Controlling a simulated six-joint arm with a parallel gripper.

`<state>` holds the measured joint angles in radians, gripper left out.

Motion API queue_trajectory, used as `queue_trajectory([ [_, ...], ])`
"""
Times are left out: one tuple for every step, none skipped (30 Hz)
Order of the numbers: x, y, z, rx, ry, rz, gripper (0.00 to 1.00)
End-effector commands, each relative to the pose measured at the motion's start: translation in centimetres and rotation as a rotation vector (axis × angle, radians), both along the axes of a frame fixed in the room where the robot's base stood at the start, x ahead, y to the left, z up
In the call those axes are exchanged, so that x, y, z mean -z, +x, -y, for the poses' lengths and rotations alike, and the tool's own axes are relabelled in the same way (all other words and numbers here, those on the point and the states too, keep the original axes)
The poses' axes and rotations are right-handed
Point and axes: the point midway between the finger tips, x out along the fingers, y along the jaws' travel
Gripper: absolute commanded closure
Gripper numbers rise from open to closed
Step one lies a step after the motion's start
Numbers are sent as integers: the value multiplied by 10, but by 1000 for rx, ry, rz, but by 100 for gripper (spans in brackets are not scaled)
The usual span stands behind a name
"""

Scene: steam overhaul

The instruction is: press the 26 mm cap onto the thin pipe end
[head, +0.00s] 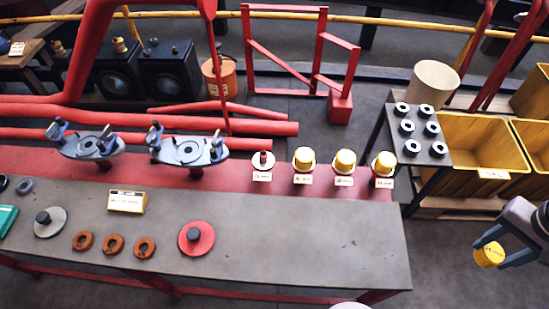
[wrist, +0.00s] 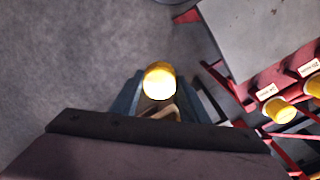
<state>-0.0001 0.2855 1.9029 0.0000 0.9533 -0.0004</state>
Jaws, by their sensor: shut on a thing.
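My gripper (head: 493,251) is at the far right of the head view, over the floor beyond the bench's right end. It is shut on a yellow cap (head: 488,256); the cap also shows between the blue-grey fingers in the wrist view (wrist: 159,79). The thin pipe end (head: 263,158) is the leftmost in a row at the bench's back edge, a dark red stub on a pale round flange, bare on top. It is well to the left of my gripper. The cap's size marking is too small to read.
Three other pipe ends in the row carry yellow caps (head: 304,156), (head: 344,160), (head: 383,163), with small labels in front. A dark stand with several black rings (head: 438,152) and yellow bins (head: 478,143) stand behind right. The bench's right front top (head: 320,235) is clear.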

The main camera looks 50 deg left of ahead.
Motion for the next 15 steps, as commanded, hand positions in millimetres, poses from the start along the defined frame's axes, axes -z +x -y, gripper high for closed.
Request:
queue_trajectory([
  [0, 0, 0, 0, 0, 0, 81],
  [0, 0, 0, 0, 0, 0, 81],
  [0, 0, 0, 0, 0, 0, 81],
  [0, 0, 0, 0, 0, 0, 81],
  [0, 0, 0, 0, 0, 0, 81],
  [0, 0, 0, 0, 0, 0, 81],
  [0, 0, 0, 0, 0, 0, 81],
  [0, 0, 0, 0, 0, 0, 81],
  [0, 0, -1, -1, 0, 0, 81],
  [-1, 1, -2, -3, 0, 0, 81],
  [-1, 2, -3, -6, 0, 1, 81],
  [-3, 4, -5, -11, 0, 1, 81],
  [-4, 6, -8, -17, 0, 1, 81],
  [-5, 8, -11, -24, 0, 1, 81],
  [-7, 11, -17, -35, 0, 1, 81],
])
